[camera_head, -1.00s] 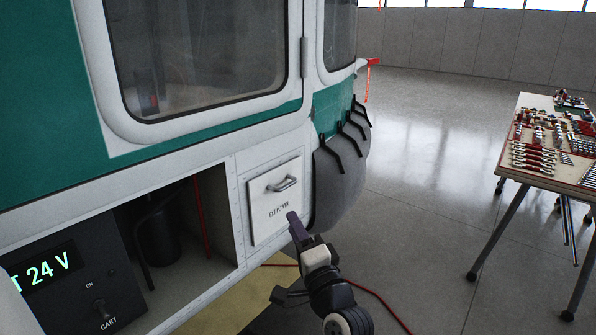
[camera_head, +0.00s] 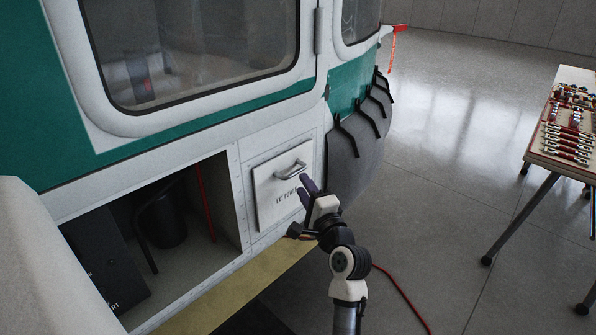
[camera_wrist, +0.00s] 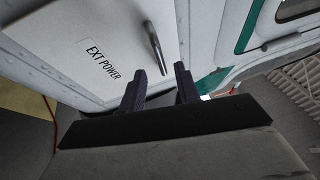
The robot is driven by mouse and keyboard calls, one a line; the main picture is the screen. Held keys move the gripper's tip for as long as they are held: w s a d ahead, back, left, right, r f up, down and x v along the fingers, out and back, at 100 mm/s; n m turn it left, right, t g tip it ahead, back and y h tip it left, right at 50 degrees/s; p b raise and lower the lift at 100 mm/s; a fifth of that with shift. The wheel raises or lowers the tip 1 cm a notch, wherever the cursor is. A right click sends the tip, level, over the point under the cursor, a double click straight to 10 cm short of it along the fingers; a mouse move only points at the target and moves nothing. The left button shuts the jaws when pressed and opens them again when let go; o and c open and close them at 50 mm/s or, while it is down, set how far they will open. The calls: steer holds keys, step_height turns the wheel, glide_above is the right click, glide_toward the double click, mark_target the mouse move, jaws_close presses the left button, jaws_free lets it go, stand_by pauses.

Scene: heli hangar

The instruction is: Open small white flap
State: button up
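The small white flap (camera_head: 278,186) is a square panel marked EXT POWER, set in the helicopter's lower side. It looks shut. Its metal bar handle (camera_head: 291,169) is near the flap's top. My gripper (camera_head: 306,190) is in front of the flap's right part, just below and right of the handle. In the wrist view the flap (camera_wrist: 115,40) fills the upper left, and the handle (camera_wrist: 155,48) lies ahead of my gripper (camera_wrist: 160,82). The two dark fingers are apart with nothing between them. The handle's end appears beyond the fingertips, not gripped.
An open bay (camera_head: 165,235) left of the flap holds a dark cart box (camera_head: 105,262) and a black cylinder. A red cable (camera_head: 400,297) lies on the floor. A tool table (camera_head: 560,165) stands at the right. The floor between is clear.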

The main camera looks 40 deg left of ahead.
steer(key=p+x, duration=0.1)
steer(key=x, duration=0.4)
steer(key=shift+d, duration=0.1)
jaws_close()
